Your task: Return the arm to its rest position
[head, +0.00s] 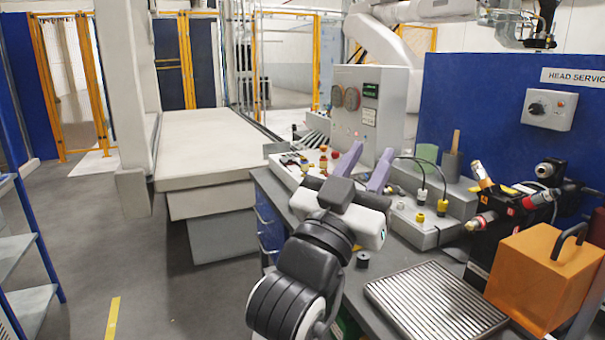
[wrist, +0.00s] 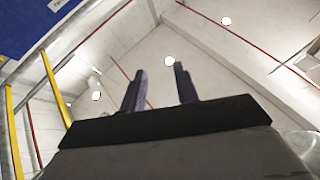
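My gripper (head: 364,168) is raised over the workbench in the head view, with my black and white arm reaching up from the bottom middle. Its two purple-grey fingers stand apart with nothing between them. In the wrist view my gripper (wrist: 160,88) points up at the white ceiling and its fingers are apart and empty. The lower part of my arm is cut off by the bottom edge of the head view.
The workbench (head: 350,285) carries a grey control box (head: 378,105), a ribbed metal tray (head: 435,302), an orange box (head: 545,275) and a black fixture with tools. A blue panel (head: 450,110) stands behind. Open floor (head: 150,260) lies to the left.

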